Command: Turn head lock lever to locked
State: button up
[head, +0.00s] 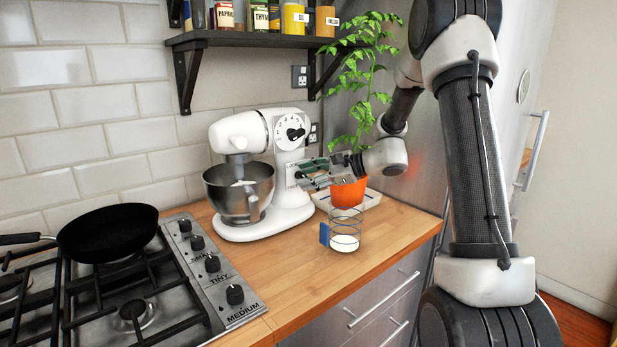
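The white stand mixer (237,131) stands on the wooden counter with its head over a steel bowl (240,192). A round dial with a black knob sits on the side of the head. A plate with partly covered lettering (291,167) is on the mixer's side below the dial. My gripper (303,174) reaches in from the right, its fingertips close to this plate. The two fingers look apart, one above the other. The head lock lever cannot be made out; the fingers cover that area. Contact with it cannot be told.
A potted plant (349,192) on a white tray stands close behind my gripper. A glass with a blue tag (345,232) stands in front. A pan (107,232) sits on the hob at left. A spice shelf (270,37) hangs above.

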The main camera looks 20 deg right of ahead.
jog(key=v, duration=1.2)
jog(key=shift+d, duration=0.1)
jog(key=s+a+r+n+g+h, duration=0.1)
jog(key=s+a+n+g+h, duration=0.15)
jog(key=s+n, duration=0.45)
jog(key=s+a+r+n+g+h, duration=0.1)
jog(key=s+a+n+g+h, duration=0.2)
jog(key=s, duration=0.8)
jog(key=s+d+n+h, duration=0.3)
jog(key=s+n, duration=0.1)
jog(key=s, duration=0.2)
jog(key=s+d+r+n+t+h, duration=0.1)
jog(key=s+d+n+h, duration=0.2)
jog(key=s, duration=0.3)
jog(key=shift+s+d+r+n, duration=0.2)
jog(key=shift+s+d+n, duration=0.2)
jog(key=shift+d+n, duration=0.15)
